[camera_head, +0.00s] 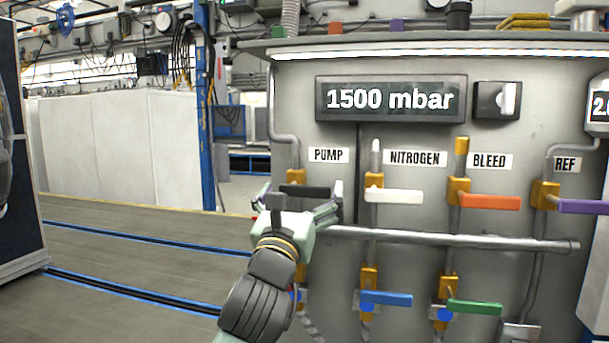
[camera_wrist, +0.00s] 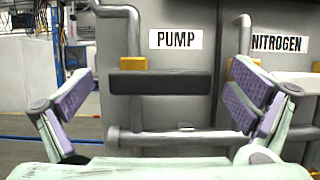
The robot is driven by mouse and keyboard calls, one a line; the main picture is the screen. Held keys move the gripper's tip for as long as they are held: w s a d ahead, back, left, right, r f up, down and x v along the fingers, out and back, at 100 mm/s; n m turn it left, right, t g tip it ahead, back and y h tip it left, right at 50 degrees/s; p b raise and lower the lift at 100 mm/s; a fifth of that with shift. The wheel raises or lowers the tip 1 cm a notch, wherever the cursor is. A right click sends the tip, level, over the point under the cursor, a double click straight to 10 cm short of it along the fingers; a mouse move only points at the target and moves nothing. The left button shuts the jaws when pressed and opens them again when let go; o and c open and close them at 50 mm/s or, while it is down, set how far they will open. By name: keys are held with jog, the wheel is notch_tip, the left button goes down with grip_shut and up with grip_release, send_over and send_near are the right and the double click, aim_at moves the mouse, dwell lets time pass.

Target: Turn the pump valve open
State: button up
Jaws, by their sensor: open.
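The pump valve has a black handle (camera_head: 306,191) lying horizontal under the PUMP label (camera_head: 328,155), with a brass body (camera_head: 296,176) behind it. In the wrist view the black handle (camera_wrist: 160,83) lies level between my fingers, below the brass body (camera_wrist: 133,63). My gripper (camera_head: 298,200) is open, with its fingers spread to the left and right of the handle. In the wrist view my gripper (camera_wrist: 158,95) shows purple-padded fingers clear of the handle on both sides. How far the fingertips are from the handle in depth is hard to tell.
Right of the pump valve are the white nitrogen handle (camera_head: 394,196), the orange bleed handle (camera_head: 490,201) and the purple REF handle (camera_head: 583,207). A horizontal metal bar (camera_head: 450,238) runs below them. A display (camera_head: 391,98) reads 1500 mbar. Open floor (camera_head: 130,255) lies left.

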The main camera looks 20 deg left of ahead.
jog(key=shift+x, duration=1)
jog(key=c, duration=1.7)
